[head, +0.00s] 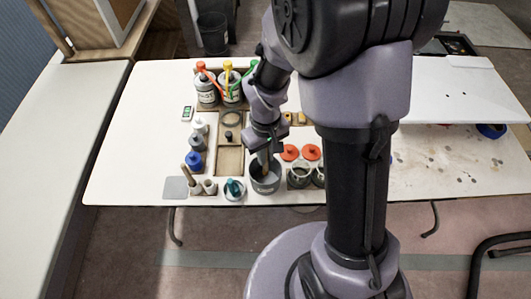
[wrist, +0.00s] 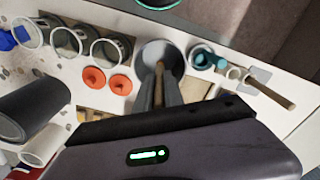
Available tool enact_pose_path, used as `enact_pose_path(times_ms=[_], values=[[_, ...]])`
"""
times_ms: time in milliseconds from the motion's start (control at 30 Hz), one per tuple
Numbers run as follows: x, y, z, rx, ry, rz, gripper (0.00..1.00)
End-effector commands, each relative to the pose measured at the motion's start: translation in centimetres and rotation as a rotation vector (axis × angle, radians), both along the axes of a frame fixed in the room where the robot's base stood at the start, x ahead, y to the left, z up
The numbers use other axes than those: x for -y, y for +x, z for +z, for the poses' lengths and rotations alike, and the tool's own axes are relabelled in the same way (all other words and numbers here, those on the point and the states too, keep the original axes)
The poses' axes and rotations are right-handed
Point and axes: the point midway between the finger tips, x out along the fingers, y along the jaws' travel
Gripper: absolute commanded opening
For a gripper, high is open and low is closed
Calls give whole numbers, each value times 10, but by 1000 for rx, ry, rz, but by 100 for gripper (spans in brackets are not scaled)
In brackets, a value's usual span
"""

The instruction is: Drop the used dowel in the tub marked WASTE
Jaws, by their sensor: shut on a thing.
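My gripper (head: 264,157) is shut on a thin wooden dowel (wrist: 159,71), seen between the fingers (wrist: 165,95) in the wrist view. The gripper is directly over a round grey tub (head: 257,186), with the dowel's lower end at or inside its mouth. The tub also shows in the wrist view (wrist: 144,58), past the fingertips. I cannot read any WASTE mark on it. Whether the dowel touches the tub's wall or floor cannot be told.
A small cup with a teal thing (head: 234,188) stands just left of the tub. Further left, another stick (head: 191,173) leans up from small cups. Orange lids (head: 290,152) and open pots (head: 299,175) are close on the right. Bare white table (head: 130,150) lies at far left.

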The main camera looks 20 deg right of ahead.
Motion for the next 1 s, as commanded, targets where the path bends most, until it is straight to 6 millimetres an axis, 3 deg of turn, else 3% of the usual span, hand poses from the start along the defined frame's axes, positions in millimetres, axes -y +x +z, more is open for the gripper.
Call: enact_pose_path(times_ms=[100, 133, 267, 600, 733, 1000], values=[[0, 0, 1, 0, 0, 0, 0], [0, 0, 1, 0, 0, 0, 15], [0, 0, 1, 0, 0, 0, 38], [0, 0, 7, 1, 0, 0, 38], [0, 1, 35, 3, 0, -1, 38], [0, 1, 127, 4, 0, -1, 38]])
